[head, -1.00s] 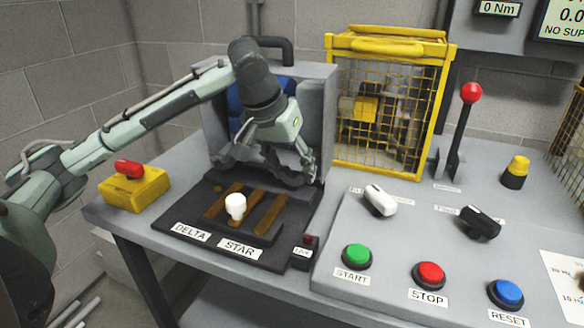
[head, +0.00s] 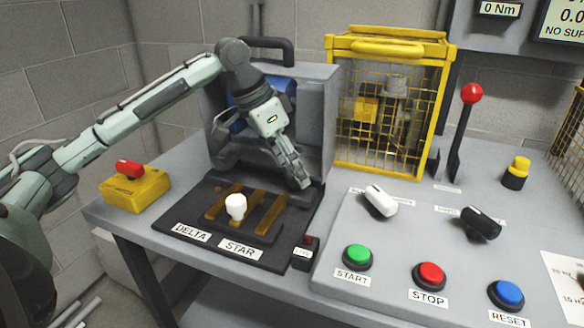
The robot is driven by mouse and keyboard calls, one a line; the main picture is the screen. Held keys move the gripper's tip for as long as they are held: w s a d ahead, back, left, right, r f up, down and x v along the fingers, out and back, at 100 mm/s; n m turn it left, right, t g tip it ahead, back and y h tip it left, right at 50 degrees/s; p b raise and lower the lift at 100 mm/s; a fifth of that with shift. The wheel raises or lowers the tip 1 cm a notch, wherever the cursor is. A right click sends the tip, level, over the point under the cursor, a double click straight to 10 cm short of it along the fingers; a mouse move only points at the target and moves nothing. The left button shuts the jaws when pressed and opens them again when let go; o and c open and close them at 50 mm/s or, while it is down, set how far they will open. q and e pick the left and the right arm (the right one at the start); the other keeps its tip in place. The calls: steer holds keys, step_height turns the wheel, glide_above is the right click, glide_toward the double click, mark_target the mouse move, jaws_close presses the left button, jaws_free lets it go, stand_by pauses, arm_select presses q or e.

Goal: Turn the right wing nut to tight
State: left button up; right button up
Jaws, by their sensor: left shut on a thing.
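My left gripper (head: 303,184) reaches down at the right side of the grey housing, over the back right of the dark terminal board (head: 278,256). Its fingers are together and point down. What they hold is hidden by the fingers; I cannot make out the right wing nut. A white knob-like piece (head: 236,207) stands upright on the brass bars (head: 262,217) of the board, apart from the gripper. Labels DELTA and STAR are at the board's front. My right gripper is not in view.
The grey housing (head: 318,110) stands behind the arm. A yellow mesh cage (head: 388,105) is to its right. The sloped panel has START (head: 357,256), STOP (head: 429,275) and RESET (head: 507,294) buttons. A red-knobbed lever (head: 462,130) stands behind. A yellow box (head: 135,190) sits at left.

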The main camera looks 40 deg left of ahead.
arm_select(q)
steer(key=shift+m, duration=0.3)
steer(key=o, duration=0.9)
steer(key=shift+a+r, duration=0.1)
steer(key=shift+r, duration=0.15)
steer(key=s+a, duration=0.7)
steer(key=shift+s+a+r, duration=0.2)
steer(key=shift+a+r, duration=0.2)
steer(key=shift+s+a+f, duration=0.1)
steer(key=shift+s+a, duration=0.45)
steer(key=shift+s, duration=0.05)
